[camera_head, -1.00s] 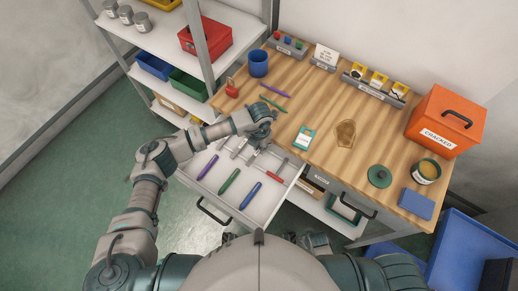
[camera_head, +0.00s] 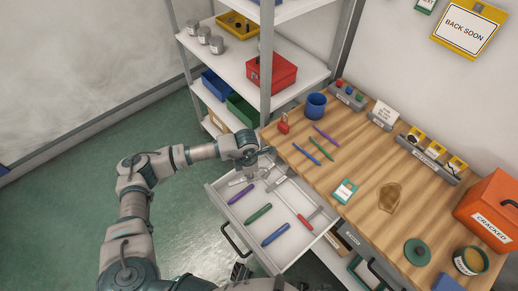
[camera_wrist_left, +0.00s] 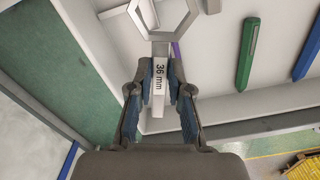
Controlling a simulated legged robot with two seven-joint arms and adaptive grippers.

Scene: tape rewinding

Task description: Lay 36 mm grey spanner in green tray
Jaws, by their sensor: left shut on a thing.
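My left gripper (camera_head: 250,168) is over the back left corner of the open drawer. In the left wrist view it is shut on the labelled handle of the 36 mm grey spanner (camera_wrist_left: 160,73). The spanner's open hexagonal head points away from the gripper, above the white drawer floor. In the head view the spanner is small and partly hidden by the gripper. The green tray (camera_head: 242,110) is on the lower shelf of the rack, behind and apart from the gripper. My right gripper is not in view.
The open drawer (camera_head: 290,247) holds purple, green and blue markers and a red-handled tool (camera_head: 305,221). A blue bin (camera_head: 216,85) stands beside the green tray. A rack post (camera_head: 266,60) rises just right of the tray. A blue mug (camera_head: 316,105) and red padlock (camera_head: 283,124) are on the bench.

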